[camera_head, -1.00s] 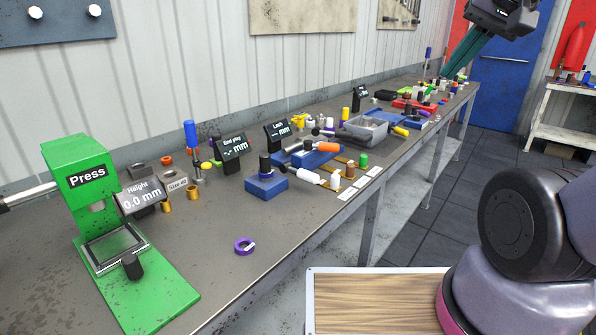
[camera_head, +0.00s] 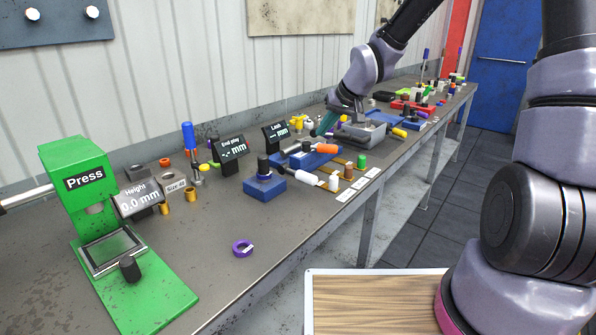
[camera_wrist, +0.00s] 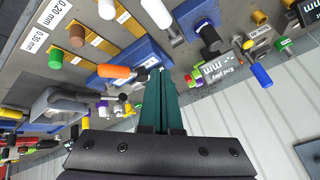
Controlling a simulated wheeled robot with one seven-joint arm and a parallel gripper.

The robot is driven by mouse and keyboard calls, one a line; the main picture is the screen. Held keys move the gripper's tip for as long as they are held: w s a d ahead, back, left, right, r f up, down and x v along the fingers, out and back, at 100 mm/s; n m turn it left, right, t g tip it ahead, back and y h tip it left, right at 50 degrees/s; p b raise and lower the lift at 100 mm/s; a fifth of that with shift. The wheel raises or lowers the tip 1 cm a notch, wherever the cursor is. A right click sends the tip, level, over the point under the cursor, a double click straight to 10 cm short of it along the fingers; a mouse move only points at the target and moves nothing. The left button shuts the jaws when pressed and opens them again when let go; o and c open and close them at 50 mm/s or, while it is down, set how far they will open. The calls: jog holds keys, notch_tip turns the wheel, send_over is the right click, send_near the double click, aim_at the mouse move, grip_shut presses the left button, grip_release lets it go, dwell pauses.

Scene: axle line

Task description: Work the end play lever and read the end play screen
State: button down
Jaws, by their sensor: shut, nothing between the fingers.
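The end play screen (camera_head: 231,148) stands on the bench and reads "-.- mm"; it also shows in the wrist view (camera_wrist: 217,71). A blue block with a black post (camera_head: 264,185) stands in front of it, and in the wrist view (camera_wrist: 208,38) it is right of the fingers. A blue-handled upright lever (camera_head: 188,138) stands left of the screen; I cannot tell whether it is the end play lever. My gripper (camera_head: 326,125) is over the bench, right of the screens, with its teal fingers shut and empty. In the wrist view the fingers (camera_wrist: 158,75) point towards the blue fixture.
The lash screen (camera_head: 276,133) stands beside a blue fixture with an orange handle (camera_head: 327,149). A grey tray (camera_head: 370,131) lies near my gripper. The green press (camera_head: 85,180) is at the left. A purple ring (camera_head: 243,248) lies on open bench near the front edge.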

aim_at(301, 172)
jog(key=w+a+f+y, duration=0.1)
jog(key=a+y, duration=0.1)
jog(key=a, duration=0.4)
jog(key=shift+w+a+f+y, duration=0.2)
jog(key=shift+w+f+y, duration=0.15)
jog(key=shift+y, duration=0.05)
jog(key=shift+f, duration=0.1)
jog(key=shift+f, duration=4.35)
jog(key=shift+f, duration=0.4)
jog(key=shift+f, duration=1.4)
jog(key=shift+s+d+f, duration=0.1)
jog(key=shift+s+f, duration=0.1)
jog(key=shift+f, duration=0.3)
jog(key=shift+r, duration=0.15)
